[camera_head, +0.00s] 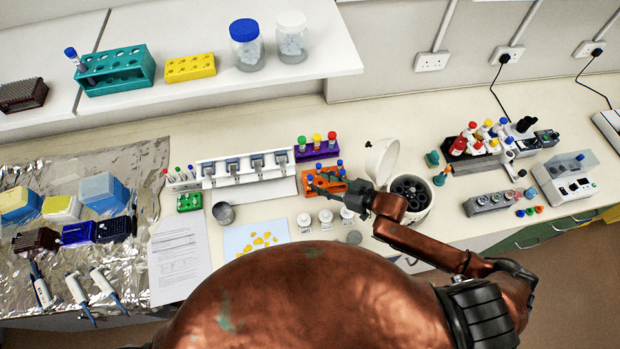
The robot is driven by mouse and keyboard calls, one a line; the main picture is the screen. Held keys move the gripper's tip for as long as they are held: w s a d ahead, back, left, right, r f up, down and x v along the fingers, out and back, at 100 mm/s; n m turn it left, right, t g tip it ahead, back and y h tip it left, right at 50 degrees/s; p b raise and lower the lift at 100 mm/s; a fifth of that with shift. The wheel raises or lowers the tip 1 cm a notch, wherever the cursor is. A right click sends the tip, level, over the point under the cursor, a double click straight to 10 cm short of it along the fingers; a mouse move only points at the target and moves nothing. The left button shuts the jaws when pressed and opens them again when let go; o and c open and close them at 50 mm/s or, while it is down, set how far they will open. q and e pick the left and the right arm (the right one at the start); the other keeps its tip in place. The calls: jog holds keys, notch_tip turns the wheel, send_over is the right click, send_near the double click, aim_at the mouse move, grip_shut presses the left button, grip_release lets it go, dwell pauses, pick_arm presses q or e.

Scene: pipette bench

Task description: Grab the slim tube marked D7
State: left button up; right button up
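No marking D7 can be read at this size, so I cannot tell which tube carries it. Small capped tubes stand in an orange rack (328,173) at the middle of the bench. A purple rack (318,153) behind it holds tubes with green, yellow and red caps. Several slim tubes (179,173) stand at the left end of the white pipette stand. My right gripper (320,184) reaches in from the right over the front of the orange rack and partly hides it. Whether its fingers are apart or hold anything is unclear. My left gripper is not in view.
An open round centrifuge (412,192) stands just right of the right gripper. White small bottles (326,218) stand in front of the rack. A metal cup (223,212) and paper sheet (180,262) are to the left. A shelf (200,88) overhangs the back left.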

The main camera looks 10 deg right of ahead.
aim_at(311, 177)
jog(key=p+x, duration=0.1)
jog(key=x, duration=0.2)
jog(key=shift+w, duration=0.3)
jog(key=shift+p+x, duration=0.4)
jog(key=shift+x, duration=1.2)
jog(key=shift+d+f, duration=0.15)
jog(key=shift+f, duration=0.1)
jog(key=c, duration=0.7)
jog(key=shift+c, duration=1.2)
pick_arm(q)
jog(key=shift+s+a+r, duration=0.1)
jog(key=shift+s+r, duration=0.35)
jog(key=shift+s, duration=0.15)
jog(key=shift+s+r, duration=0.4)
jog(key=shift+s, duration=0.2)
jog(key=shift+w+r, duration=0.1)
pick_arm(e)
jog(key=shift+r, duration=0.15)
